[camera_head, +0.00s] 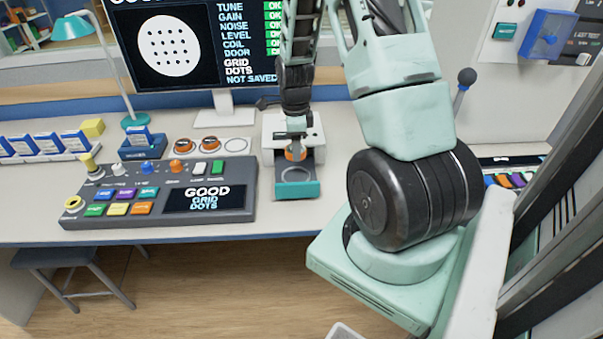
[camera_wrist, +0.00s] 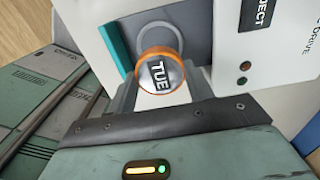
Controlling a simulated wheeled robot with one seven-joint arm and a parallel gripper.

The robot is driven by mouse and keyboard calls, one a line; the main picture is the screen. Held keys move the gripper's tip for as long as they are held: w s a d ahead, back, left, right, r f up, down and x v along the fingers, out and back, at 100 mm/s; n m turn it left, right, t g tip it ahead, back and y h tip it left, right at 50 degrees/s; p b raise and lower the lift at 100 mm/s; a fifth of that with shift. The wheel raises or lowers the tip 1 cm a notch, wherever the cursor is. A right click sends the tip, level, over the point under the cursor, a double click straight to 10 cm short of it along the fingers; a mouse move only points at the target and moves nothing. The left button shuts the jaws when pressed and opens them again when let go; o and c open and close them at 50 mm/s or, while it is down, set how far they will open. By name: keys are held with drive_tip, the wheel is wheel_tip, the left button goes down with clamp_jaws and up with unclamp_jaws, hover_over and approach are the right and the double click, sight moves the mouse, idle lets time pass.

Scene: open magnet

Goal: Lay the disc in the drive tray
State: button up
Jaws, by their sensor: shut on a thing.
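The drive (camera_head: 314,138) is a pale box on the desk with its tray (camera_head: 281,178) out, showing a ring mark and a teal front. My gripper (camera_head: 296,146) points down over the tray, shut on the orange-rimmed disc (camera_head: 296,155). In the wrist view the disc (camera_wrist: 172,70) reads "TUE", and my gripper (camera_wrist: 163,90) holds it at its near edge. The disc overlaps the near part of the tray's ring mark (camera_wrist: 160,28); the ring's far arc shows beyond it. Whether the disc touches the tray floor I cannot tell.
Two more orange-rimmed discs (camera_head: 184,146) lie left of the drive beside an empty ring mark (camera_head: 237,145). A control console (camera_head: 160,190) stands at the left front. The monitor (camera_head: 195,45) is behind. The drive's face with its EJECT label (camera_wrist: 258,22) is close at right in the wrist view.

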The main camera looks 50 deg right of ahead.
sight(296, 177)
wheel_tip(296, 177, down, 8)
drive_tip(key=shift+f+p, duration=0.1)
drive_tip(key=shift+p, duration=0.25)
drive_tip(key=shift+f, duration=0.15)
drive_tip(key=o, duration=1)
